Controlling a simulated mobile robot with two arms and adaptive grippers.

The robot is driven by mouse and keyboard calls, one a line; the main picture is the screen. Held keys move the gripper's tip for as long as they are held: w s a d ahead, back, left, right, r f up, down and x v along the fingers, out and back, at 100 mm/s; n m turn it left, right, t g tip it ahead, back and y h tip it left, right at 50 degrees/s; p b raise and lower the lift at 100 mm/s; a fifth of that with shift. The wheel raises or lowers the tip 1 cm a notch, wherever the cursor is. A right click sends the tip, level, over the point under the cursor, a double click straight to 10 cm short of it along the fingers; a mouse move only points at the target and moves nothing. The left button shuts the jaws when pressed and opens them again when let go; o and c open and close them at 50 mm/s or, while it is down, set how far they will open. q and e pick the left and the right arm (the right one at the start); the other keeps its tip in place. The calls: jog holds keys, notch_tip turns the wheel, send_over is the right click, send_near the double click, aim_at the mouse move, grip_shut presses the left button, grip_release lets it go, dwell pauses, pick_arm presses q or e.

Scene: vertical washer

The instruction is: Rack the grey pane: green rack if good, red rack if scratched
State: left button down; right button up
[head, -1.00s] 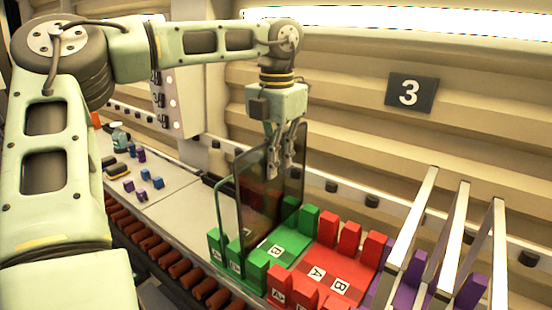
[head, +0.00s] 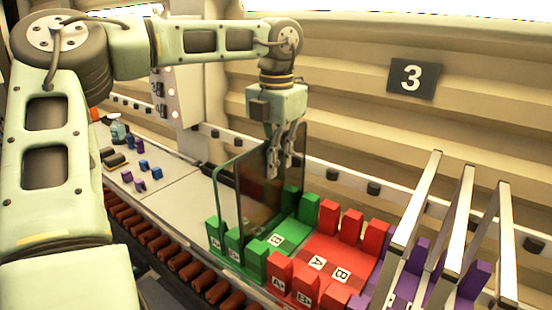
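The grey pane (head: 262,200) is a dark, see-through upright sheet with rounded corners. My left gripper (head: 279,172) is shut on its upper part, with the fingers pointing down. The pane stands over the green rack (head: 302,236), its lower part among the green blocks. I cannot tell whether it rests on the rack floor. The red rack (head: 335,252) is just right of the green one, with no pane seen in it. No scratch can be made out on the pane. My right gripper is not in view.
A rounded green edge (head: 214,190) stands upright left of the pane. Several tall pale-edged sheets (head: 452,235) stand at a purple rack (head: 472,285) on the right. Small purple and blue blocks (head: 141,185) lie on the bench at left. Brown rollers (head: 170,253) run along the front.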

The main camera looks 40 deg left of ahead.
pick_arm(q)
jog(key=shift+f+b, duration=0.85)
jog(key=shift+f, duration=0.35)
jog(key=shift+f+b, duration=0.6)
jog(key=shift+f, duration=0.3)
dwell(1.0)
jog(key=c, duration=1.9)
grip_release()
jog(key=shift+o, duration=0.2)
jog(key=shift+f, duration=0.1)
notch_tip(320, 180, up, 12)
send_over(276, 178)
jog(key=shift+w+a, duration=0.1)
jog(key=shift+w, duration=0.05)
